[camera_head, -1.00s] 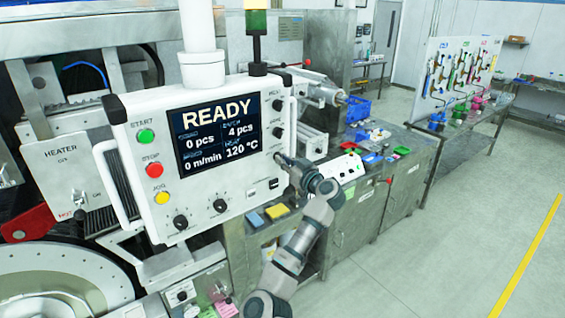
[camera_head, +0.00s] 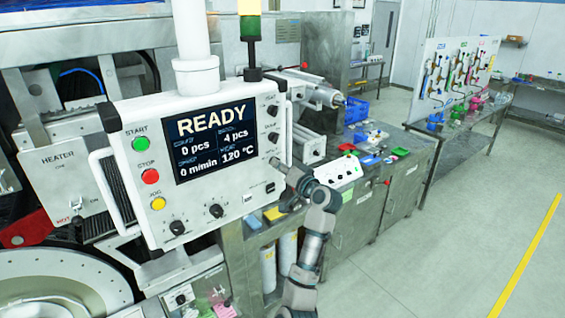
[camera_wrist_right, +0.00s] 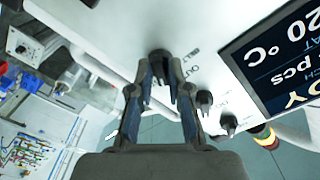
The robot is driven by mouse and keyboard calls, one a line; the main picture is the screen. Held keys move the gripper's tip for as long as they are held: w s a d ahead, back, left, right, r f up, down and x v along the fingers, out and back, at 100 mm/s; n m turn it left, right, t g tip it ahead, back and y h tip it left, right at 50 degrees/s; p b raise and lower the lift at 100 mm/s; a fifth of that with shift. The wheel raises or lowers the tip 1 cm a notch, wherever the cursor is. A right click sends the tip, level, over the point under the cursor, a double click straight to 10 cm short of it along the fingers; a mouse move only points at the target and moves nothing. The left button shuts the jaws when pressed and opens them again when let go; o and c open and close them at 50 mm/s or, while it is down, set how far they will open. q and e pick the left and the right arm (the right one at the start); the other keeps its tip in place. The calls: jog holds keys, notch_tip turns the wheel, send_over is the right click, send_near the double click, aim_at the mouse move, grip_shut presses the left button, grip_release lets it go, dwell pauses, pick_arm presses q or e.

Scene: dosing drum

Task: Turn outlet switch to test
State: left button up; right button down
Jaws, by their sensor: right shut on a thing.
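The white control panel (camera_head: 220,195) fills the middle of the head view, its screen reading READY. My right gripper (camera_head: 275,163) is at the panel's lower right edge. In the right wrist view my right gripper (camera_wrist_right: 161,78) has its two fingers on either side of a dark knob, the outlet switch (camera_wrist_right: 160,56), and is shut on it. The switch's pointer position cannot be made out. In the head view the gripper hides the switch. My left gripper is not in view.
Two more dark knobs (camera_wrist_right: 204,98) sit close to the gripper on the same panel face. START (camera_head: 140,143), STOP and JOG buttons line the panel's left side. A grey workbench (camera_head: 355,215) with a small white box (camera_head: 336,172) stands behind my arm. The floor at right is clear.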

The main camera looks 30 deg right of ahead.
jog(key=shift+w+a+m+p, duration=0.1)
jog(key=shift+a+m+p, duration=0.15)
jog(key=shift+m+p, duration=1)
jog(key=shift+r+m, duration=0.15)
jog(key=shift+m, duration=0.3)
jog(key=c, duration=1.1)
grip_release()
jog(key=shift+o, duration=1.4)
jog(key=shift+w, duration=0.2)
jog(key=shift+w+a+f, duration=0.1)
jog(key=shift+w+f, duration=0.2)
jog(key=shift+w, duration=0.05)
jog(key=s+d, duration=0.1)
jog(key=s, duration=1.1)
jog(key=shift+w, duration=0.1)
